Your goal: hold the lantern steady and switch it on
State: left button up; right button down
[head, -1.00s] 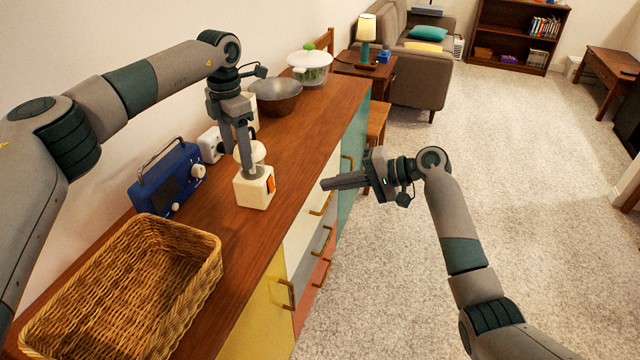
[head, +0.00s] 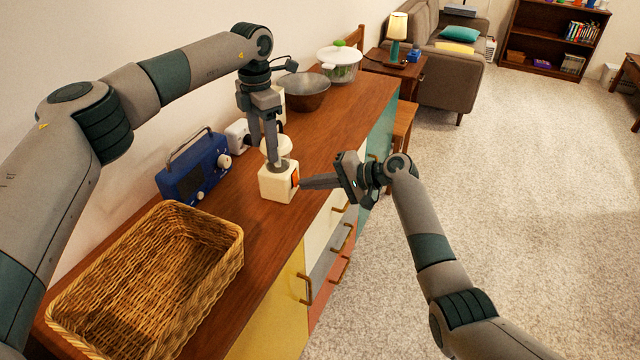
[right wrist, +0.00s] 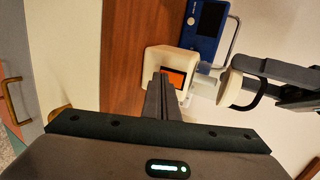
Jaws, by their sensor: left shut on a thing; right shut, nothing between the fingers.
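The lantern (head: 277,183) has a cream square base and stands upright on the wooden hutch top. An orange switch (head: 295,178) is on the side of its base that faces my right gripper. My left gripper (head: 277,160) comes down from above and is shut on the upper part of the lantern, hiding some of it. My right gripper (head: 305,184) is shut and empty, its tips very close to the orange switch; I cannot tell if they touch. In the right wrist view the switch (right wrist: 174,82) shows just beyond the closed fingers (right wrist: 160,85).
A wicker basket (head: 75,285) stands at the near left of the hutch top (head: 262,232). A blue radio (head: 190,172) and a white appliance (head: 237,134) are behind the lantern. A metal bowl (head: 305,93) and a lidded pot (head: 340,66) stand farther back.

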jog(key=shift+a, duration=0.1)
pick_arm(q)
jog(key=shift+c, duration=0.2)
pick_arm(e)
jog(key=shift+a+f, duration=0.1)
jog(key=shift+a, duration=0.1)
dwell(0.3)
pick_arm(q)
jog(key=shift+d, duration=0.1)
pick_arm(e)
jog(key=shift+r, duration=0.9)
jog(key=shift+d, duration=0.1)
jog(key=shift+s+d, duration=0.1)
jog(key=shift+d, duration=0.45)
jog(key=f+v, duration=0.1)
jog(key=v, duration=1.1)
jog(key=shift+s+d+r, duration=0.2)
jog(key=shift+d, duration=0.25)
